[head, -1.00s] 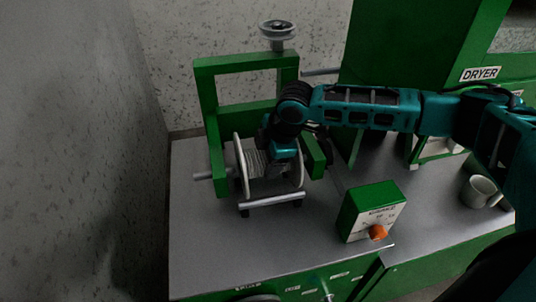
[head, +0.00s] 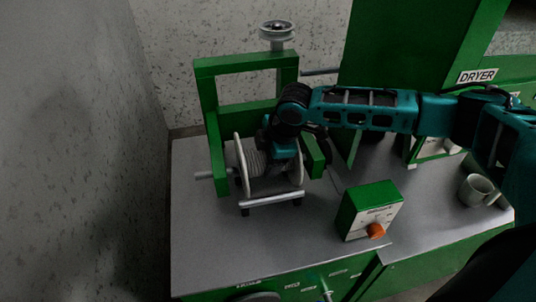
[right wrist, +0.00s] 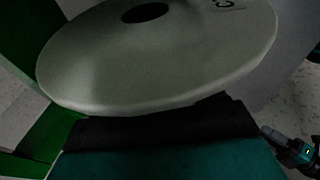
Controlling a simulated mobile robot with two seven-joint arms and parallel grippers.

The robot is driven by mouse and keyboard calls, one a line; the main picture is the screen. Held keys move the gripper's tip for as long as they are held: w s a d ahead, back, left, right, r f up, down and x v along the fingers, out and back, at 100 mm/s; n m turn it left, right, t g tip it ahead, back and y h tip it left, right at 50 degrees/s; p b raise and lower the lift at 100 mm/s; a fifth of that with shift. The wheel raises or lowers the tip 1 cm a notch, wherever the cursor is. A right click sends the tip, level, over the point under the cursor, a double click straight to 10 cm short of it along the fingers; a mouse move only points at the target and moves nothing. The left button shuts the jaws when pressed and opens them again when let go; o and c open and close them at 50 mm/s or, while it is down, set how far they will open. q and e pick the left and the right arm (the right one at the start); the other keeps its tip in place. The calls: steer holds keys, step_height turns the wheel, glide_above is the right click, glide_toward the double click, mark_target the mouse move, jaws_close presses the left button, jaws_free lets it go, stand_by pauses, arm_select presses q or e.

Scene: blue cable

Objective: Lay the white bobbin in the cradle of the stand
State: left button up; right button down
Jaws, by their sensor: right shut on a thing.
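The white bobbin (head: 247,160) has two pale round flanges with wound turns between them. It sits between the uprights of the green stand (head: 207,100), behind a light crossbar (head: 272,199) at the front. My right gripper (head: 285,160) reaches down over the bobbin from above right and is shut on it. The fingertips are hidden behind the wrist and the bobbin. In the right wrist view a flange (right wrist: 160,60) with a dark centre hole fills the upper picture, close to the gripper. I cannot tell whether the bobbin rests on the cradle.
A green control box (head: 370,210) with an orange knob stands right of the stand. A grey mug (head: 477,190) is at the right. A small pulley (head: 277,32) tops the stand. The grey tabletop (head: 215,245) is clear at front left.

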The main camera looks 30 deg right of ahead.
steer(key=shift+f, duration=0.45)
stand_by(0.6)
steer(key=shift+c, duration=2)
jaws_free()
steer(key=o, duration=0.4)
steer(key=shift+s+f, duration=0.1)
steer(key=shift+f, duration=0.05)
steer(key=p+v, duration=0.1)
steer(key=v, duration=1.2)
